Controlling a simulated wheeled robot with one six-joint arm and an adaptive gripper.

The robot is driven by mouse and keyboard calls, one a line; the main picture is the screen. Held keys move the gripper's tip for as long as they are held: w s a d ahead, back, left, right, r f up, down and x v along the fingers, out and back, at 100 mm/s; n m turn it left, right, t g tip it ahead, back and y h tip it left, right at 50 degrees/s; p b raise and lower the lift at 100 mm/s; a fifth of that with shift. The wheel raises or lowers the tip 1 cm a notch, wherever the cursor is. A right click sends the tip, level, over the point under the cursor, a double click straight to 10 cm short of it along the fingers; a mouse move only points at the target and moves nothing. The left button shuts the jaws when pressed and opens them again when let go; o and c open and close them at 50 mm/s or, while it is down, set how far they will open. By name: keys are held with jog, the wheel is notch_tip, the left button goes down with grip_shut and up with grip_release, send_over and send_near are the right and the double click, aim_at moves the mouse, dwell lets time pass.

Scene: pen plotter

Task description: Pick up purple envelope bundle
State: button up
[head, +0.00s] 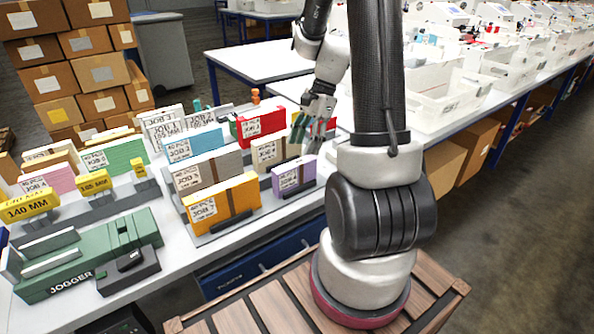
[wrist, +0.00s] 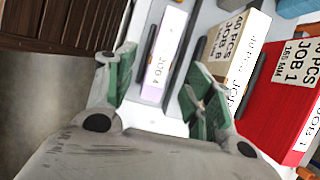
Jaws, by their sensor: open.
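The purple envelope bundle (head: 294,176) stands upright in a dark holder at the front right of the rack on the white table. Its face has a white label. My gripper (head: 313,128) is open behind it and higher in the head view, partly hidden by my arm. In the wrist view the bundle (wrist: 163,58), labelled JOB 4, shows pale lavender between the two green fingers of my gripper (wrist: 163,95). I cannot tell how far the fingertips are from it; nothing is gripped.
A tan bundle (head: 268,153) and a red bundle (head: 262,124) stand close to the purple one. An orange bundle (head: 222,208) stands at its left. A green jogger (head: 90,255) sits front left. A wooden slatted surface (head: 290,305) lies below the table's front edge.

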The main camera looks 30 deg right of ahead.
aim_at(296, 163)
jog(key=shift+a+f, duration=0.15)
jog(key=shift+f, duration=0.25)
jog(key=shift+x, duration=3.5)
jog(key=shift+w+a+f, duration=0.1)
jog(key=shift+w+f, duration=0.05)
jog(key=shift+f, duration=0.1)
jog(key=c, duration=1.2)
